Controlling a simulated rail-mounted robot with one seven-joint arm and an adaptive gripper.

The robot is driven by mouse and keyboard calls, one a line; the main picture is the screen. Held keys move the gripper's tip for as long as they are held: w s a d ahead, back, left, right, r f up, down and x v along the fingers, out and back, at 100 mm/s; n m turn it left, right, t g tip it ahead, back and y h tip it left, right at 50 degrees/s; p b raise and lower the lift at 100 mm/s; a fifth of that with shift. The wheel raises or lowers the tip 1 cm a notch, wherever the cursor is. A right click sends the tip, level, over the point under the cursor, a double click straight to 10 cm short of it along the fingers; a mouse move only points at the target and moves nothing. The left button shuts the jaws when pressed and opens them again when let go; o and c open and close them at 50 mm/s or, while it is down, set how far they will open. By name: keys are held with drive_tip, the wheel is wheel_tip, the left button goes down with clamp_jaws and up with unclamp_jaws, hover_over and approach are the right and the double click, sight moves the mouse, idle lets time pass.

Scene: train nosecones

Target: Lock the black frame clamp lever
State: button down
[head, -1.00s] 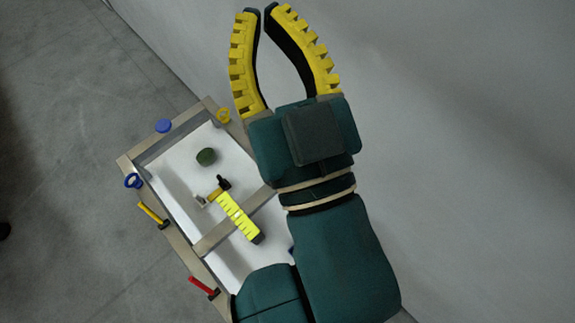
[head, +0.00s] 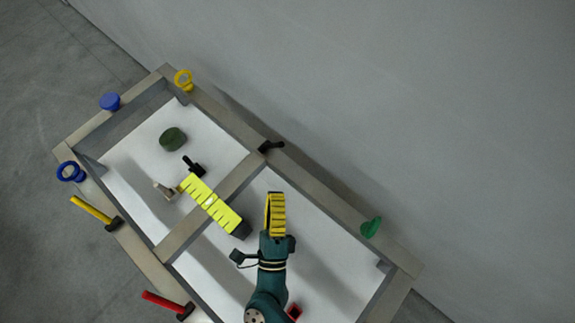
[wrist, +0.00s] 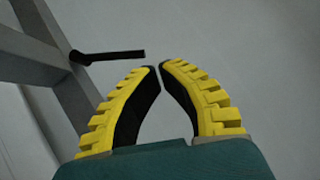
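The black frame clamp lever (head: 271,146) sits on the far long rail of the grey frame (head: 215,115), where the crossbar meets it. In the wrist view the black lever (wrist: 108,57) sticks out from the frame (wrist: 30,60) toward the right, just left of and beyond my fingertips. My gripper (head: 275,196) has yellow ribbed fingers and is below the lever in the head view, apart from it. In the wrist view my gripper (wrist: 158,66) has its fingertips almost together, with nothing between them.
Inside the frame are a dark green round piece (head: 173,139), a small black lever (head: 194,166) and a yellow ribbed bar (head: 213,205). Rim parts include a green lever (head: 371,228), yellow ring (head: 183,79), blue knob (head: 110,102), blue ring (head: 70,171), and yellow (head: 92,209) and red (head: 165,301) handles.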

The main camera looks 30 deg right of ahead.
sight(272, 146)
drive_tip(key=s+d+f+m+g+h, duration=0.1)
drive_tip(key=s+d+f+m+g, duration=0.1)
drive_tip(key=f, duration=0.3)
drive_tip(key=shift+s+f+h, duration=0.15)
drive_tip(key=shift+s+h, duration=0.25)
drive_tip(key=shift+s, duration=0.2)
drive_tip(key=shift+d, duration=0.15)
drive_tip(key=x, duration=0.9)
drive_tip(key=shift+w+d, duration=0.15)
drive_tip(key=shift+w, duration=0.05)
drive_tip(key=w, duration=0.1)
drive_tip(key=w+r, duration=0.1)
drive_tip(key=w+p, duration=0.1)
drive_tip(key=w, duration=0.1)
drive_tip(key=shift+a+r, duration=0.25)
drive_tip(key=shift+r, duration=0.15)
